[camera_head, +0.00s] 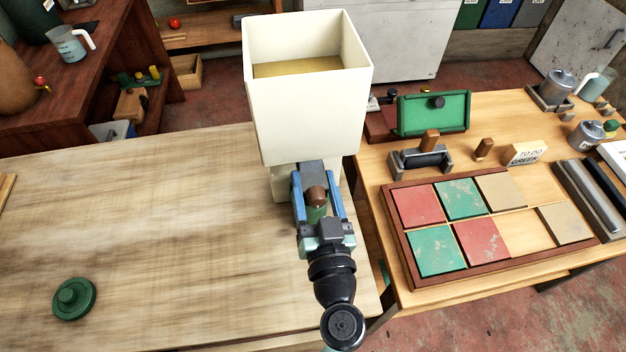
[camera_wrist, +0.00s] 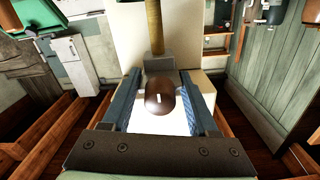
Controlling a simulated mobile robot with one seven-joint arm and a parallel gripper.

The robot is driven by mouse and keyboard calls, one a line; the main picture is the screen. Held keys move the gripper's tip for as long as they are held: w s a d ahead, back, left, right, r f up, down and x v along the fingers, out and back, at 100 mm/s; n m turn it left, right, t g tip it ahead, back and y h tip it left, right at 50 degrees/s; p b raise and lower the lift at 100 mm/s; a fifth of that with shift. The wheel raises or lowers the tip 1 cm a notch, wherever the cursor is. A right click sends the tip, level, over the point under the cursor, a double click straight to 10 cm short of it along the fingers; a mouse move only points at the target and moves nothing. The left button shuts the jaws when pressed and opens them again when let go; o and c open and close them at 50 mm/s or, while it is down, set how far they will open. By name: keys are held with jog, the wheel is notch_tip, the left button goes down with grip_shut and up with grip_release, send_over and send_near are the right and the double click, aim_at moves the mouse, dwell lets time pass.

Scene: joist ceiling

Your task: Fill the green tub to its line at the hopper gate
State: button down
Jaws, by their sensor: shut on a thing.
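The cream hopper (camera_head: 300,115) stands at the back edge of the light wooden table, with yellowish fill inside. A tan column (camera_wrist: 154,25), coloured like the fill, extends from the gate in the wrist view. A green surface (camera_head: 315,213) shows below the knob, probably the tub, mostly hidden. Its level and line cannot be seen. A green lid (camera_head: 74,298) lies at front left.
The light table (camera_head: 150,210) is largely clear left of the hopper. A second table on the right holds a framed board (camera_head: 397,236) of red, green and tan tiles, a green tray (camera_head: 433,113) and metal pots. A dark bench (camera_head: 100,90) stands at back left.

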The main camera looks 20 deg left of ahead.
jog(key=shift+s+d, duration=0.1)
jog(key=c, duration=0.5)
grip_release()
jog(key=shift+s+d+f, duration=0.1)
jog(key=shift+s+d, duration=0.1)
jog(key=shift+s, duration=0.1)
jog(key=b+v, duration=0.4)
jog(key=v, duration=0.8)
jog(key=shift+b, duration=0.3)
jog(key=shift+s, duration=0.1)
